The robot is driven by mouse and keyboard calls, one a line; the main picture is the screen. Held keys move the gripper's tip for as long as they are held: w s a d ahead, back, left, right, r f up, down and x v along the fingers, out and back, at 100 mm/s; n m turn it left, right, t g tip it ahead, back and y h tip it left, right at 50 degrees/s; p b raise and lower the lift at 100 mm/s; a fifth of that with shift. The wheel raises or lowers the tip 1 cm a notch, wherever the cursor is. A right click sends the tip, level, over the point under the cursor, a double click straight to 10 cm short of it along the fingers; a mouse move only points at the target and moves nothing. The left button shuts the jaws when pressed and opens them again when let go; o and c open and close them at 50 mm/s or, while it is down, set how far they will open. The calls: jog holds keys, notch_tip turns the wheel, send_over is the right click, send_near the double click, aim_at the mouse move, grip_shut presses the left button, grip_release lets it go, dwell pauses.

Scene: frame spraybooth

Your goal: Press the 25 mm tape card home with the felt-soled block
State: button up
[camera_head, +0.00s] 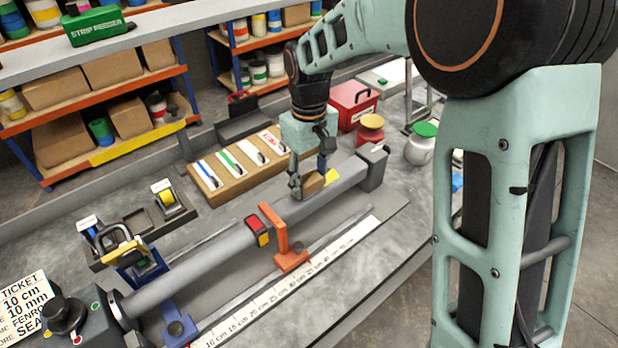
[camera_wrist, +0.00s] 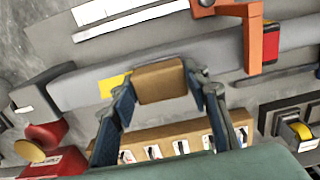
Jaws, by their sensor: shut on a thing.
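My gripper (camera_head: 310,180) is shut on a brown block (camera_head: 315,185), which also shows between the fingers in the wrist view (camera_wrist: 160,82). The block is at the grey tube (camera_head: 200,262); I cannot tell whether it touches it, and its sole is hidden. A yellow patch (camera_head: 333,176) on the tube lies just beside the block, left of it in the wrist view (camera_wrist: 112,84). A wooden rack (camera_head: 212,202) behind the tube holds several white cards with coloured stripes, including a green one (camera_head: 229,160). I cannot read which card is 25 mm.
An orange bracket (camera_head: 290,258) stands at the tube, beside a red-and-yellow piece (camera_head: 257,230). A white ruler strip (camera_head: 295,287) lies in front. A red box (camera_head: 352,105) and green-lidded jar (camera_head: 421,145) stand behind and right. Tape dispensers (camera_head: 168,198) stand at left.

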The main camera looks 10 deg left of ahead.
aim_at(332, 177)
jog(key=shift+f, duration=0.25)
jog(key=shift+w+d+r+p, duration=0.15)
jog(key=shift+w+d+p, duration=0.25)
jog(key=shift+w+d, duration=0.75)
jog(key=shift+w+d+p, duration=0.35)
jog(key=shift+w+d, duration=0.85)
jog(key=shift+w, duration=0.25)
jog(key=shift+s+a+b, duration=0.5)
jog(key=shift+s+a, duration=1.85)
jog(key=shift+s, duration=0.25)
jog(key=shift+w+d+f+p, duration=0.15)
jog(key=shift+w+d+p, duration=0.05)
jog(key=shift+w+d, duration=0.5)
jog(key=shift+w+d+f+p, duration=0.15)
jog(key=shift+w+d, duration=0.45)
jog(key=shift+w, duration=0.05)
jog(key=shift+w+d+r+p, duration=0.1)
jog(key=shift+w+d+p, duration=0.35)
jog(key=shift+w+d, duration=0.75)
jog(key=shift+a, duration=0.15)
